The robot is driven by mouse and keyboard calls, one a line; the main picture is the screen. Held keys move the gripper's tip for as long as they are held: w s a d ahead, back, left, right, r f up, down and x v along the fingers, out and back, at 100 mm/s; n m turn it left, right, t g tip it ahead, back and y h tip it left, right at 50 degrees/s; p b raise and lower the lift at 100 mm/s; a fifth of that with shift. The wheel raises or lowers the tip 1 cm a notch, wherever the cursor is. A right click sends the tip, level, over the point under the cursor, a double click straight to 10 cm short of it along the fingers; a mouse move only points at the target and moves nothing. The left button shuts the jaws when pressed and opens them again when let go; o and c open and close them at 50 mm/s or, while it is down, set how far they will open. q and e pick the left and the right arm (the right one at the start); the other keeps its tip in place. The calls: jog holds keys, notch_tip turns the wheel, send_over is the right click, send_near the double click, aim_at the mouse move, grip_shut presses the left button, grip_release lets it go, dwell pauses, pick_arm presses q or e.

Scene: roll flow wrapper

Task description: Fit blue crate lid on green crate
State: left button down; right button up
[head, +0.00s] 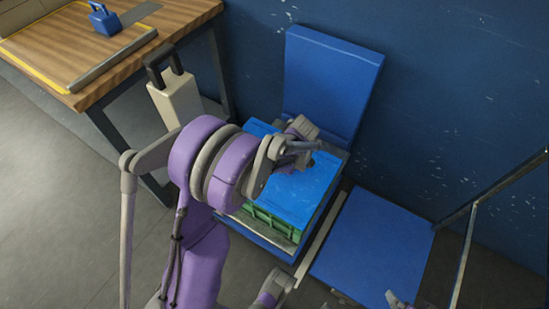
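A bright blue lid (302,198) lies over the green crate (272,224), covering its top. A strip of the crate's green side shows below the lid's near edge. I cannot tell whether the lid is fully seated. My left gripper (300,163) is above the lid's far left part. A small grey end piece, probably my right gripper (397,300), shows at the bottom edge, mostly cut off.
The crate stands on a low support with an upright blue panel (330,80) behind it. A flat blue panel (375,245) lies to the right, beside a metal frame (463,250). A wooden table (182,18) with a blue handled block (104,22) is at upper left.

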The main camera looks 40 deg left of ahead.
pick_arm(q)
jog(key=shift+f, duration=0.4)
pick_arm(e)
jog(key=shift+f, duration=0.35)
pick_arm(q)
jog(key=c, duration=1)
grip_release()
jog(key=shift+c, duration=0.2)
jog(key=shift+r, duration=0.1)
pick_arm(e)
jog(key=shift+r, duration=0.1)
pick_arm(q)
jog(key=shift+p+v, duration=3)
jog(key=shift+v, duration=2.45)
pick_arm(e)
notch_tip(320, 180, up, 7)
